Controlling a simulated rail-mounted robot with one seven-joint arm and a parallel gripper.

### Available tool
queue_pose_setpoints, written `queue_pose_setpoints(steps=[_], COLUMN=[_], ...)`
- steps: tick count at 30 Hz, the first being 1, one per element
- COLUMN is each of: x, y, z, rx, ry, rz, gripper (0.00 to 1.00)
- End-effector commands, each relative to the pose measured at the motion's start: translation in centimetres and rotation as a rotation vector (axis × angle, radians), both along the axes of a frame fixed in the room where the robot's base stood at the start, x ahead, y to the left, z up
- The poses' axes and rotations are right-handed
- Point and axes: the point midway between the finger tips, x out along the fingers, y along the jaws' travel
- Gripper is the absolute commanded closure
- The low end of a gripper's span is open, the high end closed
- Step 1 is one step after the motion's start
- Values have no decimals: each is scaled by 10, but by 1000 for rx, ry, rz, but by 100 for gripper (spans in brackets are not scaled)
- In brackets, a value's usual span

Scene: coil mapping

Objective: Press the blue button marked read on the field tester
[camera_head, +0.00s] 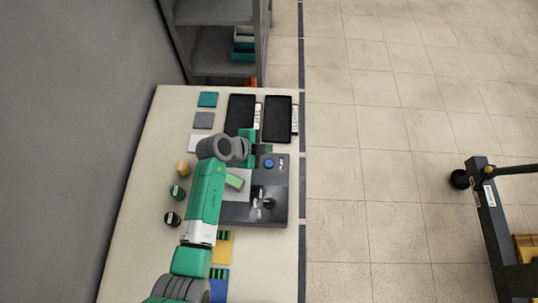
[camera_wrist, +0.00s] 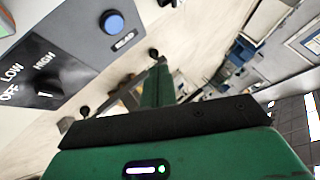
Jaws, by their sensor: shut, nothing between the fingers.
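The field tester (camera_head: 280,217) is a dark grey box on the bench, under and to the right of my arm. Its round blue button (camera_head: 269,163) shows near the upper right of its top. In the wrist view the blue button (camera_wrist: 113,23) is at the upper left, with the label READ beside it. A black knob (camera_wrist: 45,92) marked OFF, LOW and HIGH is on the same panel. My gripper (camera_wrist: 160,64) is shut and empty, its fingers apart from the button in the picture. In the head view my wrist partly covers the tester's upper left, just left of the button.
Two black trays (camera_head: 241,111) lie behind the tester. Teal and grey squares (camera_head: 203,120) and several small round pieces (camera_head: 176,192) lie to the left. Yellow (camera_head: 222,249) and blue items are nearer. A shelf (camera_head: 216,48) stands behind; a cart (camera_head: 489,215) stands on the open floor right.

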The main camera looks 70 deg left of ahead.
Motion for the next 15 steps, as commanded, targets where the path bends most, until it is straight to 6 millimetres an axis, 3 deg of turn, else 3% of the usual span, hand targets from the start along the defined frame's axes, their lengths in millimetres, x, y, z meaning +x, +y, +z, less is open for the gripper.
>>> queue_pose_setpoints(steps=[15], x=[0], y=[0], z=[-75], rx=[1], ry=[0], rz=[0], gripper=[100])
